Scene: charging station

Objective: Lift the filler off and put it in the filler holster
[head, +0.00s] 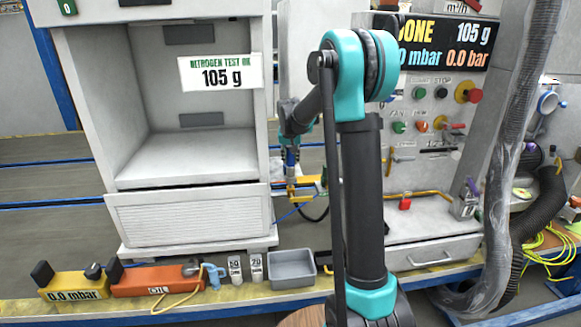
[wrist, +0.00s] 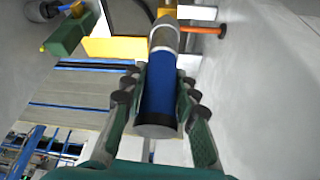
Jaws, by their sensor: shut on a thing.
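The filler, with a blue cylindrical body (wrist: 160,92) and a grey end cap, is between the two dark green fingers of my gripper (wrist: 158,110) in the wrist view. The fingers are shut on the blue body. Beyond it are a pale collar, yellow fittings and an orange rod. In the head view the filler (head: 291,157) is small, at the right side of the white cabinet, above yellow parts; my gripper (head: 289,146) is at its top, partly hidden. I cannot tell whether the filler is still seated on the fitting below. I cannot pick out the filler holster for certain.
The white cabinet (head: 190,222) stands close on the left. The charging station (head: 430,218), its display reading DONE and 105 g, stands on the right with a thick grey hose (head: 503,150). A grey bin (head: 291,269) and an orange OIL box (head: 155,282) line the front ledge.

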